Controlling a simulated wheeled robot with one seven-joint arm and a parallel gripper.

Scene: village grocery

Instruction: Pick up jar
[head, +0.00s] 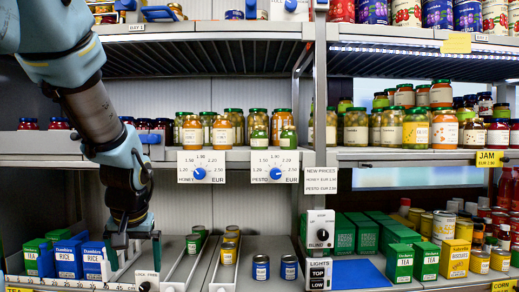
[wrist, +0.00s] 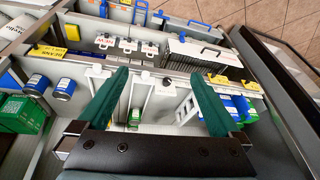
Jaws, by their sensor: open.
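Jars with yellow-orange contents and pale labels (head: 222,131) stand on the middle shelf above the honey dial. Green-lidded jars (head: 259,127) stand above the pesto dial. More jars (head: 444,126) fill the shelf at the right. Which jar is meant cannot be told. My gripper (head: 138,243) hangs at the lower left in the head view, beside the blue rice boxes and below the middle shelf. In the wrist view my gripper (wrist: 160,77) is open, its two green fingers wide apart with nothing held. A small green container (wrist: 134,117) shows beyond and between them.
Blue rice boxes (head: 68,260), green cans (head: 194,243), yellow cans (head: 229,250) and blue cans (head: 261,268) stand in the lower lanes. Green tea boxes (head: 399,263) are at the lower right. Dial plates (head: 207,164) hang from the middle shelf edge. Tiled floor (wrist: 270,20) shows in the wrist view.

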